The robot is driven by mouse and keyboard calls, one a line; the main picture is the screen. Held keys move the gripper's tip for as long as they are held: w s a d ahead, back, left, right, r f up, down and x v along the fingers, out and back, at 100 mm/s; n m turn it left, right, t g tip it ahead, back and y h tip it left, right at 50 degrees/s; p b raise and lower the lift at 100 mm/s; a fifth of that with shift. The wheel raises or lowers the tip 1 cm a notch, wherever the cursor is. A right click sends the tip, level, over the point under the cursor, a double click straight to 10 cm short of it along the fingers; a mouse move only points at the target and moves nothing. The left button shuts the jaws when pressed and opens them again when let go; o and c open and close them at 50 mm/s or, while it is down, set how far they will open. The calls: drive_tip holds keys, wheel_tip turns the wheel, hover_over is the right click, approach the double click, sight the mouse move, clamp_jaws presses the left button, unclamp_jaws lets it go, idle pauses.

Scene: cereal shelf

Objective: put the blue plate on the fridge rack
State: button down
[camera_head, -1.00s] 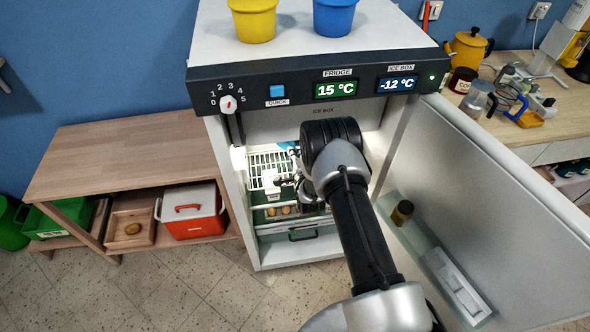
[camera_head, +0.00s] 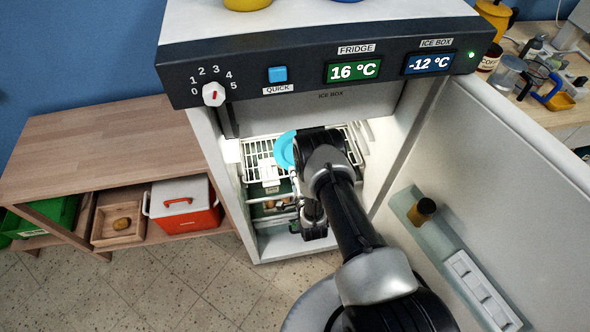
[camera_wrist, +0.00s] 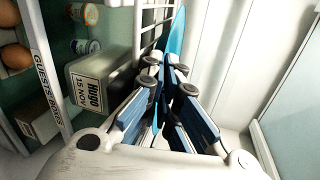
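The blue plate (camera_head: 285,150) shows as a light-blue curved edge inside the open fridge, left of my arm and in front of the wire fridge rack (camera_head: 258,150); my arm hides the rest. In the wrist view the plate (camera_wrist: 177,38) is seen nearly edge-on, running between and beyond my fingertips, beside white rack wires (camera_wrist: 148,28). My gripper (camera_wrist: 167,76) has its fingers close together on either side of the plate and appears shut on it. I cannot tell whether the plate touches the rack.
A labelled container (camera_wrist: 98,85) stands left of my gripper, with eggs (camera_wrist: 14,55) farther left. The fridge door (camera_head: 500,165) is open to the right, with a brown jar (camera_head: 421,211) on its shelf. The fridge side wall is close on the right.

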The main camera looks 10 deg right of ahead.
drive_tip(key=shift+w, duration=0.1)
drive_tip(key=shift+s+r, duration=0.2)
drive_tip(key=c, duration=2.4)
unclamp_jaws()
drive_tip(key=shift+f, duration=0.2)
drive_tip(key=c, duration=2.1)
unclamp_jaws()
drive_tip(key=shift+r, duration=0.1)
drive_tip(key=p+v, duration=0.5)
drive_tip(key=v, duration=0.7)
